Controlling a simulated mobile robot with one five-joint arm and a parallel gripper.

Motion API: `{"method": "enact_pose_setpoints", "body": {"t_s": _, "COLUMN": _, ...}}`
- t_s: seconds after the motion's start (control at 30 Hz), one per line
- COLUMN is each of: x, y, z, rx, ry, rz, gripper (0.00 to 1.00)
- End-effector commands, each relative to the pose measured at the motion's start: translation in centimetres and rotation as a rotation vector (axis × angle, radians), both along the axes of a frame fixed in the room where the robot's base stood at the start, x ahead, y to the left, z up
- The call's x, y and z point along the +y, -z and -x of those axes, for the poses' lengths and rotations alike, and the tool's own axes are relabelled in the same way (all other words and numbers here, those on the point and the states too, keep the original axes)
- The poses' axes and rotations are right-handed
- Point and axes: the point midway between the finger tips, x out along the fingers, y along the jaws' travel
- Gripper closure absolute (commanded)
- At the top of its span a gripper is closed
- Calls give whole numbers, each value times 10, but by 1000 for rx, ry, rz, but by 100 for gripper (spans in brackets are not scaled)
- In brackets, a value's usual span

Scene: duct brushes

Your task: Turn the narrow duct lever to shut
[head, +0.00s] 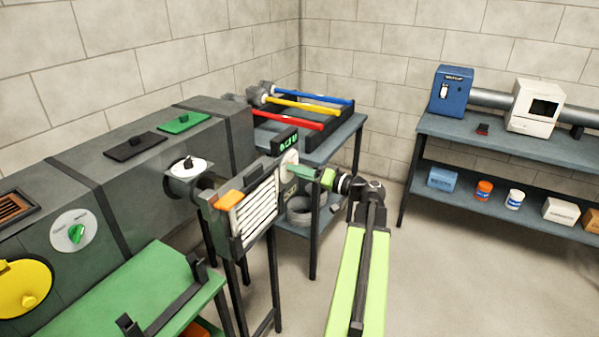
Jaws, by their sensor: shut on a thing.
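My gripper (326,178) is at the end of the lime-green arm, right of the louvred box. It is shut on a small dark green handle (302,172), which reaches to a pale round disc (289,161) on the box's right side. The jaws hide much of the handle, so its exact angle is hard to tell. A green lever (76,233) sits on a grey dial on the big duct's front. No label tells which lever is the narrow duct's.
Red (294,120), yellow and blue rods lie in a rack behind. A green bench (150,290) stands front left. The floor (440,290) at right is open.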

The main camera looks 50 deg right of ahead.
Motion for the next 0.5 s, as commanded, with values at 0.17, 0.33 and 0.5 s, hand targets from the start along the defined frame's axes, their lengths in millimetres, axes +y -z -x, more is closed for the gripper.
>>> {"method": "enact_pose_setpoints", "body": {"t_s": 0.17, "x": 0, "y": 1, "z": 0, "rx": -1, "ry": -1, "rz": 14, "gripper": 99}}
{"method": "enact_pose_setpoints", "body": {"t_s": 0.33, "x": 0, "y": 1, "z": 0, "rx": -1, "ry": -1, "rz": 15, "gripper": 99}}
{"method": "enact_pose_setpoints", "body": {"t_s": 0.5, "x": 0, "y": 1, "z": 0, "rx": -1, "ry": -1, "rz": 14, "gripper": 54}}
